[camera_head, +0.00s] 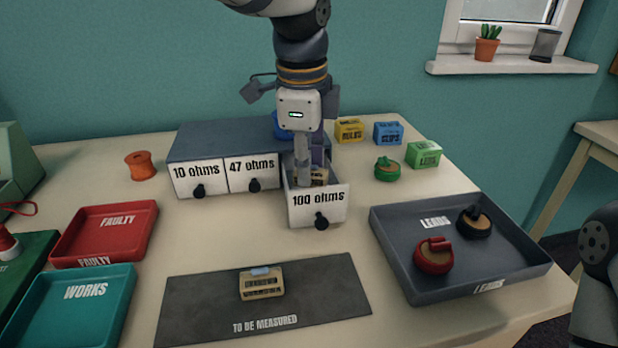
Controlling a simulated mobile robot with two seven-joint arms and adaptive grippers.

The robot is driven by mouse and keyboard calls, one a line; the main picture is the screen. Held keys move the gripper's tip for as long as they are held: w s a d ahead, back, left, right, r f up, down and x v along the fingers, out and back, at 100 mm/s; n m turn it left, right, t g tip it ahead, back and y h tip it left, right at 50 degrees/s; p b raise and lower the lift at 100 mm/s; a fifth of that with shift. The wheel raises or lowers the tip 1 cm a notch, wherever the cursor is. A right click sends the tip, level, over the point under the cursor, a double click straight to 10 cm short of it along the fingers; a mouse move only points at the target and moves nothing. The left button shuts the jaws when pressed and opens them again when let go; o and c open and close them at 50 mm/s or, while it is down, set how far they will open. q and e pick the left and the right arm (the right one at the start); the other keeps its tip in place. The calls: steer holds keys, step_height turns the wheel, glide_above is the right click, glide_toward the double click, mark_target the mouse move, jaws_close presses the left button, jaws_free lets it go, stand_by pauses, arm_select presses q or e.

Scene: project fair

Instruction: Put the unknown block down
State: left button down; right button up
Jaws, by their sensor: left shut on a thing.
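My left gripper (309,172) reaches down into the pulled-out drawer marked 100 ohms (318,208). It is shut on a small tan block (320,177), which is partly hidden by the fingers and the drawer front. I cannot tell whether that block touches the drawer floor. Another tan block (261,287) with dark markings and a pale blue top stands on the dark grey mat marked TO BE MEASURED (200,312). My right gripper is out of view.
The 10 ohms (188,180) and 47 ohms (248,174) drawers are shut. The red FAULTY tray (107,247) and teal WORKS tray (55,310) lie left. The grey LEADS tray (505,285), holding two leads, lies right. The mat has free room around its block.

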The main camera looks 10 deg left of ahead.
arm_select(q)
steer(key=shift+w+f, duration=0.25)
steer(key=shift+f, duration=0.7)
steer(key=shift+w+f, duration=0.2)
steer(key=shift+f, duration=0.75)
steer(key=shift+f, duration=0.1)
steer(key=c, duration=1.6)
jaws_free()
step_height(320, 180, up, 12)
steer(key=s, duration=0.2)
